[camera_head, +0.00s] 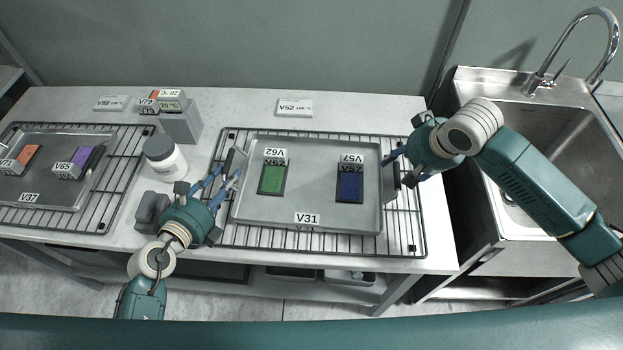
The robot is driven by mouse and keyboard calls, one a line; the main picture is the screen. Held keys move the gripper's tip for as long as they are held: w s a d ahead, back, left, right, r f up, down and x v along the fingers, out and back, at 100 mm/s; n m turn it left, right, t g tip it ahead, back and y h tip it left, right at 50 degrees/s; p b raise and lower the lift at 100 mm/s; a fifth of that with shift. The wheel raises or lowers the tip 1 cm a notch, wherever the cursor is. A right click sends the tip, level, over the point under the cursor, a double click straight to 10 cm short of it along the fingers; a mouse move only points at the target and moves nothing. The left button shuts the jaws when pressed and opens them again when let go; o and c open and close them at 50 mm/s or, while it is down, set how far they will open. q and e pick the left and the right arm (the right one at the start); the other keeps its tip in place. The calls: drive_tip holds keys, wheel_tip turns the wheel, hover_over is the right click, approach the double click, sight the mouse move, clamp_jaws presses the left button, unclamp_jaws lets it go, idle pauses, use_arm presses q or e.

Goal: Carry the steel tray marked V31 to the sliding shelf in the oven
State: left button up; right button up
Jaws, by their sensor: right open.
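The steel tray marked V31 (260,222) lies on a wire rack on the counter, its label at the front rim. It holds a green block (272,180) tagged V62 and a dark blue block (350,187) tagged V57. My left gripper (230,174) is at the tray's left side by the left handle, its fingers apart. My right gripper (387,170) is open at the right side, beside the right handle (391,184). I cannot tell whether either gripper touches a handle. The oven and its sliding shelf are not in view.
The wire rack (408,225) extends around the tray. At left, another tray marked V37 (60,198) holds orange and purple blocks. A white jar (165,160) and grey blocks (182,124) stand between the racks. A sink (575,135) is at right.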

use_arm(q)
drive_tip(key=shift+x, duration=1.4)
use_arm(e)
drive_tip(key=shift+x, duration=1.5)
use_arm(q)
drive_tip(key=c, duration=0.8)
use_arm(e)
drive_tip(key=c, duration=0.8)
use_arm(q)
clamp_jaws()
use_arm(e)
drive_tip(key=c, duration=0.4)
use_arm(q)
drive_tip(key=shift+d, duration=0.1)
use_arm(e)
drive_tip(key=shift+r, duration=0.1)
clamp_jaws()
use_arm(q)
drive_tip(key=shift+d+r, duration=0.1)
drive_tip(key=shift+r, duration=0.1)
use_arm(e)
drive_tip(key=shift+w+a+r, duration=0.1)
drive_tip(key=shift+r, duration=0.15)
